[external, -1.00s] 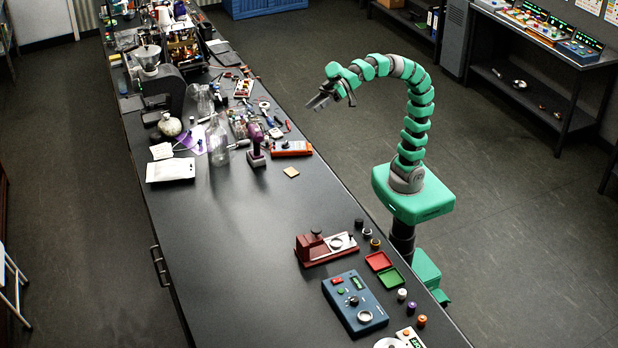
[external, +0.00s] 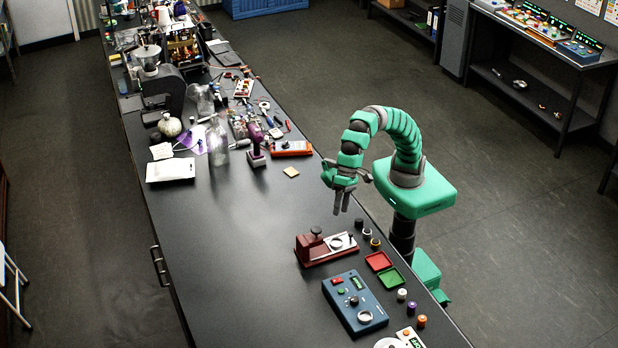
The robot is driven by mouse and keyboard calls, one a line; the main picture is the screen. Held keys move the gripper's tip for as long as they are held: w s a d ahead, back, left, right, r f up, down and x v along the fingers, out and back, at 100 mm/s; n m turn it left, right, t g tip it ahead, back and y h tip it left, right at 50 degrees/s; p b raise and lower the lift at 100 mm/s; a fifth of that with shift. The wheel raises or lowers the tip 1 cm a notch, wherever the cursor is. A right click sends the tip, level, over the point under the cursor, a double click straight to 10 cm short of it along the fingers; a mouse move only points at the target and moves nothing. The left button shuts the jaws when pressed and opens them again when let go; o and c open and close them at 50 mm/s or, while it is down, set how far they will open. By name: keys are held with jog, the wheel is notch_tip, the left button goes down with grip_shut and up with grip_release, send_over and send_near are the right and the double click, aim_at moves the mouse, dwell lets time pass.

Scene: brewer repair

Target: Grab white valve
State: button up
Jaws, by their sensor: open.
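My gripper (external: 341,211) points down over the right edge of the long black table, with its two fingers a little apart and nothing between them. Small round valves stand along that edge. A dark one (external: 359,224), a pale whitish one (external: 367,233) and an orange-topped one (external: 375,243) are just below and right of my fingers in the picture. Another pale whitish valve (external: 402,294) stands farther toward the front, beside a purple one (external: 411,308) and an orange one (external: 421,320). I cannot tell for sure which pale one is the white valve.
A red device with a lever (external: 325,248) sits left of the nearer valves. A red tray (external: 378,261) and a green tray (external: 391,280) lie between the valve groups. A blue control box (external: 355,303) is in front. The table's middle is clear; clutter fills its far end.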

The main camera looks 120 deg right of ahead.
jog(key=s+a+f+m+g+h+p, duration=0.3)
jog(key=s+a+f, duration=0.4)
jog(key=a+f, duration=0.55)
jog(key=m+g+h, duration=0.1)
jog(key=m, duration=0.3)
send_over(402, 291)
notch_tip(402, 291, down, 9)
jog(key=f, duration=0.8)
jog(key=shift+w+a, duration=0.1)
jog(key=shift+w, duration=0.1)
jog(key=shift+s+f+p, duration=0.15)
jog(key=shift+f+p, duration=0.1)
jog(key=shift+f, duration=1.05)
jog(key=shift+s+f+p, duration=0.1)
jog(key=shift+f+p, duration=0.15)
jog(key=shift+f, duration=1.05)
jog(key=c, duration=1.1)
